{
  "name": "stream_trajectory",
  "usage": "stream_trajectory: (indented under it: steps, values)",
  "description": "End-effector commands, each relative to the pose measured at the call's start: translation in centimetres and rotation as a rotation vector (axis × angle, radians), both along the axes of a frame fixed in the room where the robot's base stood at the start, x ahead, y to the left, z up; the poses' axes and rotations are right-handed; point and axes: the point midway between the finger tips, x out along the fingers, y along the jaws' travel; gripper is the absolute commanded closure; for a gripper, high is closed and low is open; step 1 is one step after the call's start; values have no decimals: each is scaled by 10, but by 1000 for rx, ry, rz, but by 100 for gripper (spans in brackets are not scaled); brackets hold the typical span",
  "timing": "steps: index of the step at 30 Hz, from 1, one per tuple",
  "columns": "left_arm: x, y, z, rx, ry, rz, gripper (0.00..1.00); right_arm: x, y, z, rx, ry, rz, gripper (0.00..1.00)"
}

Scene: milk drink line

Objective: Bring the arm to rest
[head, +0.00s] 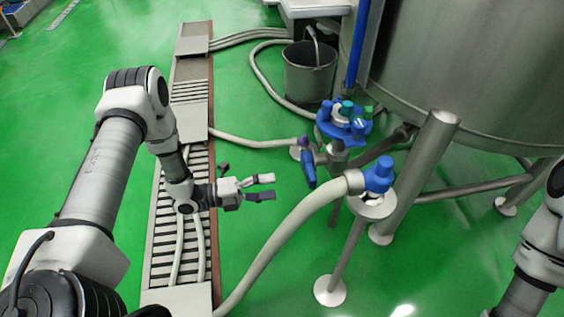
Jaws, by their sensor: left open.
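My left arm comes in from the left, with white and grey links. Its gripper (268,187) is open and empty, its fingers pointing right. In the picture it lies between the floor drain and the blue-handled valve (309,168). Nothing is between the fingers, and they look apart from the hose and the valve. Part of my right arm shows at the right edge; its gripper is out of the picture.
A large steel tank (480,70) on slanted legs fills the upper right. A thick hose (290,228) runs to a blue fitting (379,174) on a stand. A grated drain (190,100) crosses the green floor. A metal bucket (309,75) stands behind.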

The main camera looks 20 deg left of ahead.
Motion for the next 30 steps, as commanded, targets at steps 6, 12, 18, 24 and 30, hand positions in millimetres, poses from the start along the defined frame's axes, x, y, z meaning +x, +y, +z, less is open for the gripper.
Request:
stream_trajectory:
  steps: [6, 12, 18, 24, 30]
  values:
    - [2, -3, 2, 0, -6, -8, 35, 0, 0, 0, 0, 0, 0, 100]
    - [-6, -74, 3, 16, 123, -46, 35, 0, 0, 0, 0, 0, 0, 100]
    - [-62, -89, -73, 27, 976, 386, 35, 0, 0, 0, 0, 0, 0, 100]
    - [-167, -32, -113, -145, 1649, 1139, 35, 0, 0, 0, 0, 0, 0, 100]
    - [-233, 7, -114, -495, 1869, 1803, 35, 0, 0, 0, 0, 0, 0, 100]
